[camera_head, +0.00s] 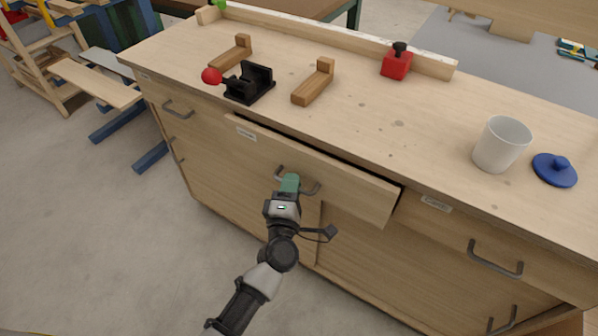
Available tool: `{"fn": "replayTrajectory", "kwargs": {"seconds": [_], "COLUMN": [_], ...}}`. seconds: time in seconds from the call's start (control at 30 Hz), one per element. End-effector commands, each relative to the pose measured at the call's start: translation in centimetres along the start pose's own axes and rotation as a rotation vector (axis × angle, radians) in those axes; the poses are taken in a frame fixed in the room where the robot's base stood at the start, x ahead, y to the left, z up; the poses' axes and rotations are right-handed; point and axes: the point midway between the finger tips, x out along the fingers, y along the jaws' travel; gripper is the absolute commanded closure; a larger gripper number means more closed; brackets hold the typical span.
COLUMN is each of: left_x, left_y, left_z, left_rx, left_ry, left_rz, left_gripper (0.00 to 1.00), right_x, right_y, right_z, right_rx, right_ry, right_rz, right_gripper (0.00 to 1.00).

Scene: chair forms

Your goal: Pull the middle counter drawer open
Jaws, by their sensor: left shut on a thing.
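The middle drawer (337,176) of the wooden counter stands partly out from the counter front, with a dark gap showing along its top and right side. Its grey bar handle (311,189) is on the drawer front. My left gripper (290,184) is shut on this handle near its left part, and its green fingertips cover some of the bar. The inside of the drawer is mostly hidden under the counter top. My right gripper is not in view.
The counter top (330,125) holds a white cup (501,144), a blue lid (555,170), a red block (397,64), a black clamp with a red knob (249,84) and wooden pieces (314,82). Closed drawers flank the middle one.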

Motion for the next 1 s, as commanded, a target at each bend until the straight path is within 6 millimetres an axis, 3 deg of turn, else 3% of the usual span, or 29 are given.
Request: {"fn": "replayTrajectory", "kwargs": {"seconds": [0.23, 0.7, 1.0], "left_x": [-6.2, -17.4, -21.6], "left_y": [1.3, 3.6, 4.5], "left_z": [-2.5, -7.1, -8.9], "left_rx": [0.005, 0.003, 0.001], "left_ry": [-0.002, -0.005, -0.004], "left_rz": [-0.008, -0.008, -0.006], "left_gripper": [1.00, 1.00, 1.00], "right_x": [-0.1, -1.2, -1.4], "right_y": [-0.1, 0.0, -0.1], "right_z": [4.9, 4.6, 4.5], "right_rx": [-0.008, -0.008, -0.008], "right_ry": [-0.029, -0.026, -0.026], "right_rz": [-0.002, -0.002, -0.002], "right_gripper": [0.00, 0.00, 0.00]}}
